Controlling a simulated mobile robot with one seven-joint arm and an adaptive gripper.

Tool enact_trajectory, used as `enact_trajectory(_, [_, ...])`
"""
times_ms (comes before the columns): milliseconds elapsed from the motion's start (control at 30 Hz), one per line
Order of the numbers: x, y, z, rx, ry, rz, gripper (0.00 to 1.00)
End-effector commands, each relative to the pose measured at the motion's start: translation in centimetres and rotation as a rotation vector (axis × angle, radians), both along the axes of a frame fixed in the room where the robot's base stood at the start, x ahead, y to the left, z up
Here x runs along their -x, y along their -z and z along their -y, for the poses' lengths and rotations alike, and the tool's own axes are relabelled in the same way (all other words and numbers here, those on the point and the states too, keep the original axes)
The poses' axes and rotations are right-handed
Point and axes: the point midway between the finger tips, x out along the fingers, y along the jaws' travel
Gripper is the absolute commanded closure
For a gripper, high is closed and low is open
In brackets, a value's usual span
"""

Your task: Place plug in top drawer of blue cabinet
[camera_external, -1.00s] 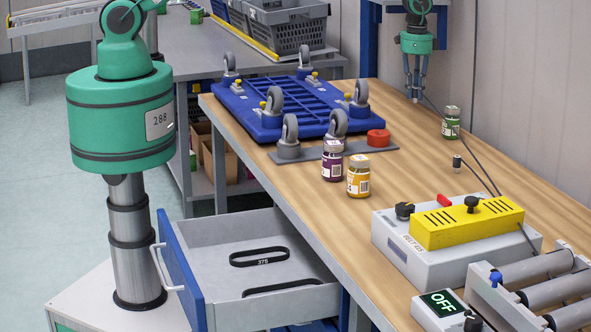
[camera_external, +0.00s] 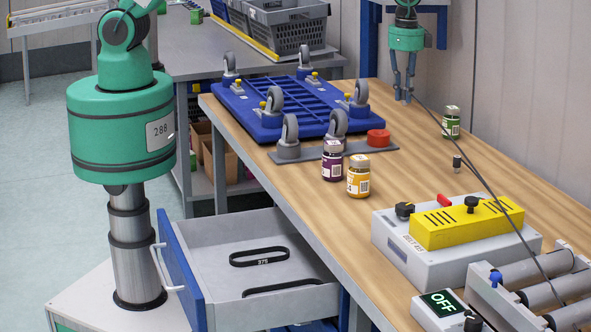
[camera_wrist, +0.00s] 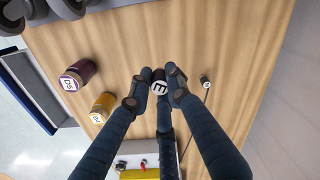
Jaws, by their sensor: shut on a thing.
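In the external view the held plug is too small to make out clearly. A thin cable runs from the fingertips towards the front right. The top drawer (camera_external: 182,268) of the blue cabinet is pulled out at the near left, below bench height, far from my gripper. Two black belts (camera_external: 258,257) lie in it. A second small dark plug (camera_external: 457,162) stands on the bench; it also shows in the wrist view (camera_wrist: 205,81).
Purple (camera_external: 332,163) and yellow (camera_external: 358,178) jars and an upturned blue dolly (camera_external: 262,110) with wheels lie between my gripper and the drawer. A green-labelled jar (camera_external: 451,124) stands right of my gripper. A grey-and-yellow control box (camera_external: 445,262) and rollers (camera_external: 545,292) are at the near right.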

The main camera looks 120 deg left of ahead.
Motion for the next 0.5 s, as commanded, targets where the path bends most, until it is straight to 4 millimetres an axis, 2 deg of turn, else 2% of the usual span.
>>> enact_trajectory(33, [0.0,0.0,2.3,0.0,0.033,0.0,1.0])
enact_trajectory(100, [0.3,-0.1,5.1,0.0,0.075,0.0,1.0])
enact_trajectory(267, [1.1,-0.4,11.2,0.0,0.169,0.0,1.0])
enact_trajectory(500, [3.5,-0.6,20.0,0.0,0.312,-0.001,1.0])
